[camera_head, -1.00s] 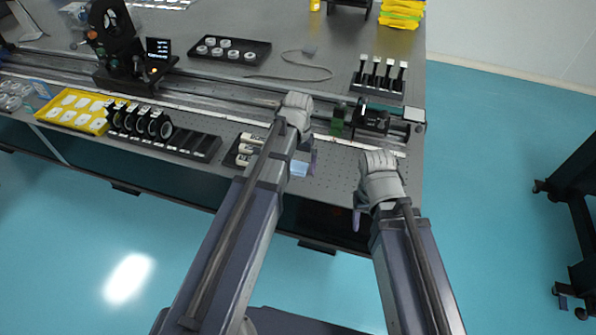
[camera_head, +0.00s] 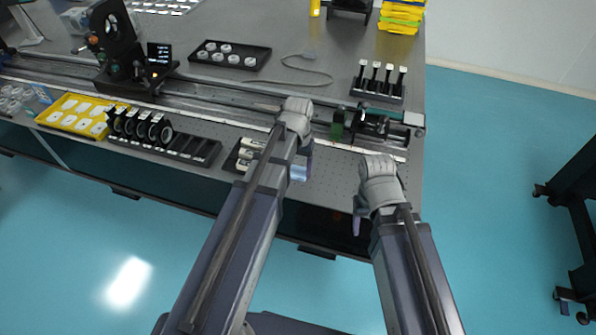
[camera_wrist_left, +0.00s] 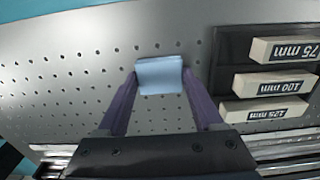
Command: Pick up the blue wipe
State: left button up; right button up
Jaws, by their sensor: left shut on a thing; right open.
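The blue wipe (camera_wrist_left: 160,76) is a small light-blue folded piece, seen between the two purple fingertips of my left gripper (camera_wrist_left: 160,88) in the left wrist view. The left gripper is shut on it. In the head view the wipe (camera_head: 298,173) shows as a small pale patch beside the left gripper (camera_head: 302,162), over the front part of the table. Whether it is clear of the surface I cannot tell. My right gripper (camera_head: 358,214) is open and empty at the table's front right edge; its other finger is hidden by the arm.
A rail with green-mounted optics (camera_head: 338,125) runs behind. The perforated optical table (camera_head: 335,180) is bare between the grippers. A row of lens mounts (camera_head: 140,124) sits at left.

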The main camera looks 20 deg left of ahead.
aim_at(298, 171)
pick_arm(q)
jog(key=shift+r, duration=0.1)
notch_tip(298, 171, up, 10)
jog(key=p, duration=1)
